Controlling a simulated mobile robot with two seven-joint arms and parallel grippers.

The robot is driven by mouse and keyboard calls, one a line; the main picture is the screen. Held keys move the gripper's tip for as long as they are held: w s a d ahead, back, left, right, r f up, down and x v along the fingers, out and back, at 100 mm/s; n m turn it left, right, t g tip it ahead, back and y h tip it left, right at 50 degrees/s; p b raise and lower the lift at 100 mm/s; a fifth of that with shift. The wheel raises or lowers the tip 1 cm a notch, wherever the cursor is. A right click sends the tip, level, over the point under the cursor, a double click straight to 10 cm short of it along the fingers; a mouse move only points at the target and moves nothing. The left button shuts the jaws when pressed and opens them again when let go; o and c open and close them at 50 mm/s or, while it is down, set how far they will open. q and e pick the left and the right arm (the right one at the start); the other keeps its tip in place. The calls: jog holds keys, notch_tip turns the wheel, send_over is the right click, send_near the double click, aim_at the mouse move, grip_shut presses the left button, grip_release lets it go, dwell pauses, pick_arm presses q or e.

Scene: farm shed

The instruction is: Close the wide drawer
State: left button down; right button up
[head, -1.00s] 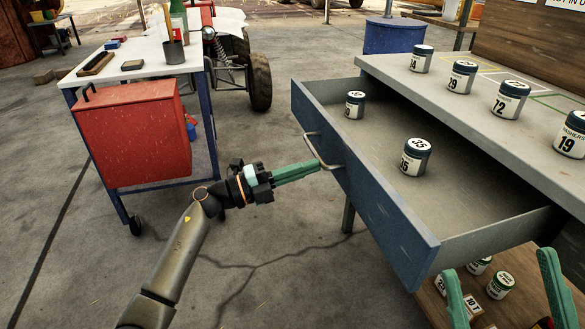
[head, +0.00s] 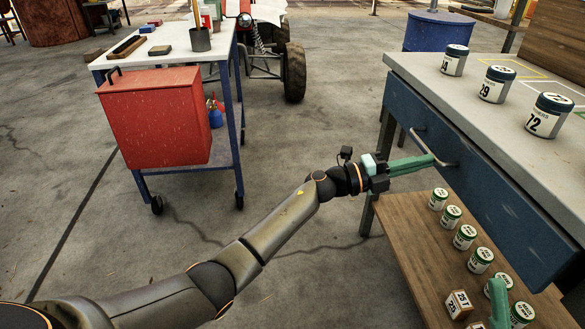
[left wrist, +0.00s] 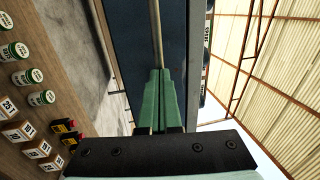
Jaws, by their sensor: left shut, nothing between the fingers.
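The wide drawer's blue front (head: 490,205) stands under the grey worktop, and it looks flush or nearly so. No drawer interior shows. Its metal bar handle (head: 434,150) is on the front's far half. My left gripper (head: 428,161) is shut and empty, with its green fingertips at the handle. In the left wrist view, the shut fingers (left wrist: 159,80) point at the blue front (left wrist: 135,45), over the bar. I cannot tell whether they touch it. One green finger of my right gripper (head: 498,302) shows at the lower right edge.
Several dark-lidded jars stand on the worktop (head: 410,67). A wooden lower shelf (head: 405,235) holds several green-lidded jars and small boxes. A blue-framed cart (head: 220,55) with a red box (head: 155,125) stands at left. The floor between cart and bench is clear.

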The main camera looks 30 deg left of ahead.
pick_arm(q)
jog(key=shift+x, duration=0.75)
pick_arm(e)
jog(key=shift+w+a, duration=0.25)
pick_arm(q)
jog(key=shift+d+r, duration=0.1)
jog(key=shift+r, duration=0.05)
pick_arm(e)
jog(key=shift+r, duration=0.1)
